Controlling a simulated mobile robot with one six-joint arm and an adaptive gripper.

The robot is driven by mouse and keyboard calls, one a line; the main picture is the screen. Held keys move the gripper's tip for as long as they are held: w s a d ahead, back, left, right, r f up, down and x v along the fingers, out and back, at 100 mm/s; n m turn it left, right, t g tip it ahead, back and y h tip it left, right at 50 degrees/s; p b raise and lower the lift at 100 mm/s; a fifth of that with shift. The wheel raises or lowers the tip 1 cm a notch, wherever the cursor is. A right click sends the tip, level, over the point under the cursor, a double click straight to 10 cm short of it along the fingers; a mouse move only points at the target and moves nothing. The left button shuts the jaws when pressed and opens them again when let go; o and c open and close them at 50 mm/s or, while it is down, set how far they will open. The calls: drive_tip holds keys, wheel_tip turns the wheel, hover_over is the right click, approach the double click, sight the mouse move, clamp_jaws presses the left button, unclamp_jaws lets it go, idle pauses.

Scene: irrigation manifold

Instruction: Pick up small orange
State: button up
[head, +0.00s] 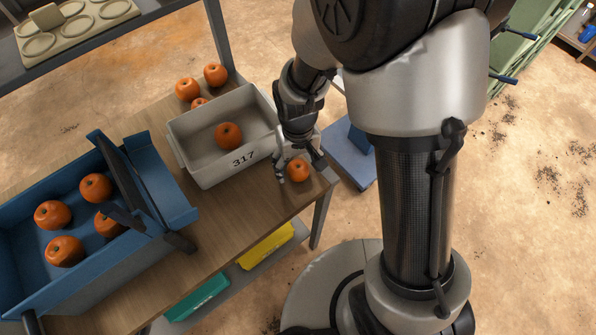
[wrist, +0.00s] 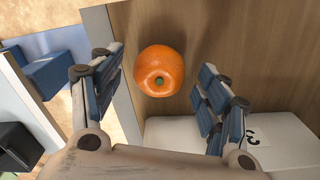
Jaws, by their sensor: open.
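A small orange (head: 298,171) rests on the wooden table near its right end, beside the grey bin marked 317 (head: 205,176). My gripper (head: 299,163) is open and points down over this orange, one finger on either side.
The grey bin holds one orange (head: 228,135). Several oranges sit behind it, and a blue crate (head: 178,204) at left holds more. The table edge is close to the small orange. A blue object (head: 345,160) stands beyond the edge.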

drive_tip(key=shift+f, duration=0.5)
drive_tip(key=shift+r, duration=0.1)
drive_tip(key=shift+c, duration=0.4)
drive_tip(key=c, duration=1.1)
drive_tip(key=shift+o, duration=0.2)
